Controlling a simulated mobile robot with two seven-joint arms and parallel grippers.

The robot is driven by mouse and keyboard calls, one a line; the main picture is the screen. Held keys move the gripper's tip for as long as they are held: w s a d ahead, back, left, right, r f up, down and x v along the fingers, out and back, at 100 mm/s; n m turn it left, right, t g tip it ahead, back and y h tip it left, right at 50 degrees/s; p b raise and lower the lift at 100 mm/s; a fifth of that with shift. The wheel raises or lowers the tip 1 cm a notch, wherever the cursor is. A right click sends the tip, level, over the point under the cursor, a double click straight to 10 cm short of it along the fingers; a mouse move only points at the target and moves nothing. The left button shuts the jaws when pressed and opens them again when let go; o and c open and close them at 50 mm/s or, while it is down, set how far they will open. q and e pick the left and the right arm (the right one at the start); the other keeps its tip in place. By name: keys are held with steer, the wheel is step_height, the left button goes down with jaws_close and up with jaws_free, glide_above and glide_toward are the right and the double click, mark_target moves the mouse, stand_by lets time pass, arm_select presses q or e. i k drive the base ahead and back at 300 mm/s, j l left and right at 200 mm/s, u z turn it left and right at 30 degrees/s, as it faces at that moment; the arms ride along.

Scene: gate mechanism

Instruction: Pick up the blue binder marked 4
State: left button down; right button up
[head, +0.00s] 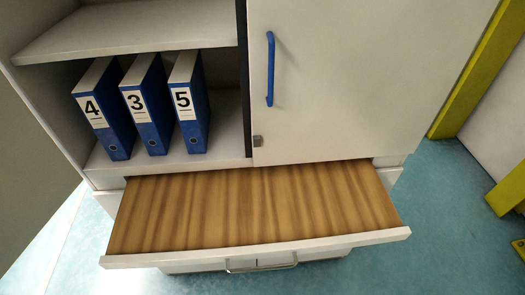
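The blue binder marked 4 (106,112) stands upright on the lower shelf of the open left compartment, with its spine label facing out. It is the leftmost binder in a row. The blue binder marked 3 (147,108) stands just to its right, and their upper parts are close together. The blue binder marked 5 (188,104) stands at the right of the row. Neither of my grippers shows in the head view.
An open, empty drawer (250,208) with a wood-grain bottom juts out below the shelf. A closed white door (350,90) with a blue handle (270,68) covers the right side. An upper shelf (130,28) lies above the binders. Yellow framing (480,70) stands at right.

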mark_target(97, 95)
steer(key=j+u, duration=0.1)
steer(key=u, duration=0.35)
steer(key=i+j+u, duration=0.1)
steer(key=u, duration=0.35)
steer(key=i+u, duration=0.1)
steer(key=u, duration=0.35)
steer(key=i+j+u, duration=0.1)
steer(key=u, duration=0.35)
steer(key=i, duration=0.5)
